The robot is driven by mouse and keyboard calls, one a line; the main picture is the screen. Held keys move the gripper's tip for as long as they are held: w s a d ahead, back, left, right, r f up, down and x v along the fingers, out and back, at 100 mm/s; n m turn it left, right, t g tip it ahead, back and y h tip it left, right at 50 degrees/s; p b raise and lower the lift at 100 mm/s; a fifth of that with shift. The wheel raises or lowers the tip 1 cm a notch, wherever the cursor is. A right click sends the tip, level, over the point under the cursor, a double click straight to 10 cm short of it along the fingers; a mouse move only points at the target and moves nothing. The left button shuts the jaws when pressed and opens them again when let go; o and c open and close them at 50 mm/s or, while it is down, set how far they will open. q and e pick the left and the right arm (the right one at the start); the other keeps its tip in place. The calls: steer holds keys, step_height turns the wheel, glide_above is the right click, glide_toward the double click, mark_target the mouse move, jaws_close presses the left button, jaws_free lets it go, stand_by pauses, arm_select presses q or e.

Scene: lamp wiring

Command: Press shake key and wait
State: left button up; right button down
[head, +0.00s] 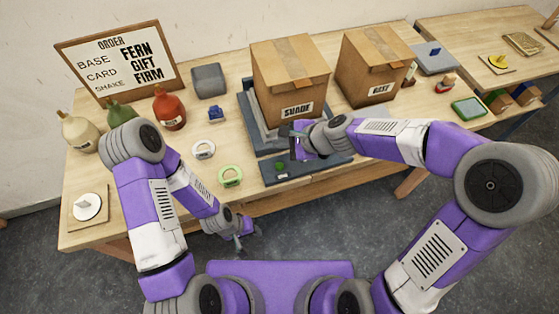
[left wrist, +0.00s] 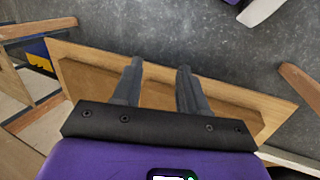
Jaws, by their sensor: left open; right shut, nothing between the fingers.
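A dark machine base (head: 309,172) stands at the middle of the table, with a small green key (head: 281,167) on its front panel. A cardboard box (head: 287,72), whose label seems to read SHADE, sits on the machine. My right gripper (head: 296,148) is shut and empty, just above and behind the green key near the box's lower front. I cannot tell any contact with the machine, and the wrist hides part of it. My left gripper (head: 243,238) is open and empty, low at the table's front edge. Its spread fingers show in the left wrist view (left wrist: 158,90).
An order sign (head: 122,61) reads base fern, card gift, shake firm. Several bottles, including a red one (head: 169,108), stand at left. A second box (head: 375,67) is at right. A green ring (head: 230,175) and white ring (head: 203,149) lie left of the machine.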

mark_target(282, 168)
steer(key=shift+f, duration=0.15)
step_height(282, 168, down, 9)
steer(key=b, duration=0.8)
steer(key=shift+b, duration=0.3)
stand_by(1.5)
steer(key=shift+f+b, duration=0.25)
steer(key=shift+b, duration=0.15)
